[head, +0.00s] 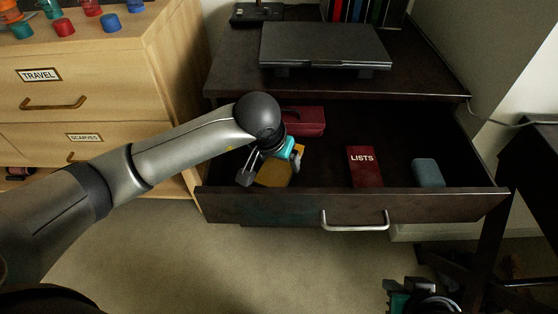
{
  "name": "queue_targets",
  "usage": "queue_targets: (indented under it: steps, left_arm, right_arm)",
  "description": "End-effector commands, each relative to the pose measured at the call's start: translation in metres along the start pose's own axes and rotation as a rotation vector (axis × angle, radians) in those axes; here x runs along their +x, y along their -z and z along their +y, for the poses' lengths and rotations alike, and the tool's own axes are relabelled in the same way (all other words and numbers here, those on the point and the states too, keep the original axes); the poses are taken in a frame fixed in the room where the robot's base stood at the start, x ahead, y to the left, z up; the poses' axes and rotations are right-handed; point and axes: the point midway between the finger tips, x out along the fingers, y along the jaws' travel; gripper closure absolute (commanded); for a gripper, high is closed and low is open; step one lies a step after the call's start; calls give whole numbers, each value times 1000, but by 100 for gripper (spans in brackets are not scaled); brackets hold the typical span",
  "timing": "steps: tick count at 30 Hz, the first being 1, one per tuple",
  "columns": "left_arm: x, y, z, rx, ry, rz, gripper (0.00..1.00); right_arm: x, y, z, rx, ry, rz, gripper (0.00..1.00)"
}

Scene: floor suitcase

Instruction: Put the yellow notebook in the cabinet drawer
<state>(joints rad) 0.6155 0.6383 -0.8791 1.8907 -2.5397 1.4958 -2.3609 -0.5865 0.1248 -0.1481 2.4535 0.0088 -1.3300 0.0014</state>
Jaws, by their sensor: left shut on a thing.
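The yellow notebook (272,174) shows below my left gripper (270,169), which is shut on it. Both are over the front left part of the open cabinet drawer (275,207), behind its front panel. I cannot tell whether the notebook touches the drawer floor. The fingers and wrist hide part of it. My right gripper (408,298) shows only partly at the bottom edge, in front of the drawer and to the right; its fingers are not clear.
The drawer also holds a red case (304,121), a dark red LISTS book (364,167) and a blue-grey item (428,173). A closed laptop (325,46) lies on the dark cabinet top. A wooden dresser (130,95) stands at left, a dark table (530,165) at right.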

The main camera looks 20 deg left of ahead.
Motion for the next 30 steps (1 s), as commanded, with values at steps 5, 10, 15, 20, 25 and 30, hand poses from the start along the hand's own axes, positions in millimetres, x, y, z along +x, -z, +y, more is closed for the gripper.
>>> queue_targets:
  steps: [5, 10, 15, 20, 25, 30]
  left_arm:
    - [-1, 1, 0, 0, -1, 2, 79]
    - [1, 0, 0, 0, -1, 2, 79]
    - [1, 0, 0, 0, -1, 0, 2]
    - [1, 0, 0, 0, -1, 0, 0]
    - [0, 0, 0, 0, -1, 0, 0]
    - [-8, 2, 0, 1, 0, 3, 0]
  right_arm:
    - [1, 1, -1, -1, 2, 8, 100]
    - [4, 4, -4, -3, 10, 38, 100]
    - [4, 6, -4, -3, 11, 44, 100]
    - [4, 6, -4, -3, 11, 43, 100]
    - [4, 4, -3, -3, 9, 35, 100]
    - [-2, -2, 2, 2, -7, -23, 100]
